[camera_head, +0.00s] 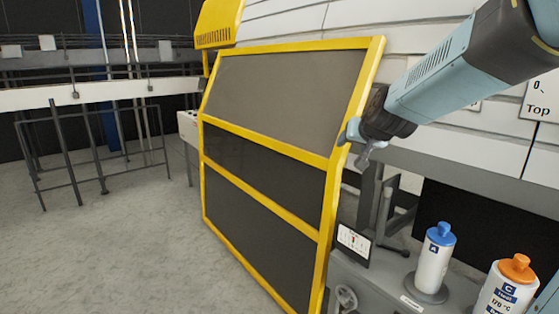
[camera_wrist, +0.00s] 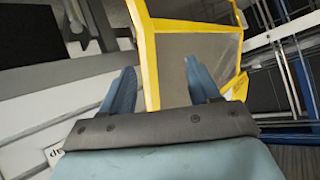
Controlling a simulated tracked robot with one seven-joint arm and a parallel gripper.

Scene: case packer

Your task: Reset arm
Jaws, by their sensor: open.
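My arm reaches in from the upper right in the head view. My gripper (camera_head: 362,142) hangs in front of the right edge of the yellow-framed guard door (camera_head: 328,180). In the wrist view my gripper (camera_wrist: 158,88) has its two blue-grey fingers spread apart with nothing between them. The yellow frame (camera_wrist: 150,60) of the guard shows beyond the fingers. Whether a fingertip touches the frame cannot be told.
A white bottle with a blue cap (camera_head: 433,262) and one with an orange cap (camera_head: 507,290) stand at the lower right. A small display (camera_head: 353,245) is beside the door. Railings (camera_head: 90,150) stand at left; the grey floor (camera_head: 130,250) is clear.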

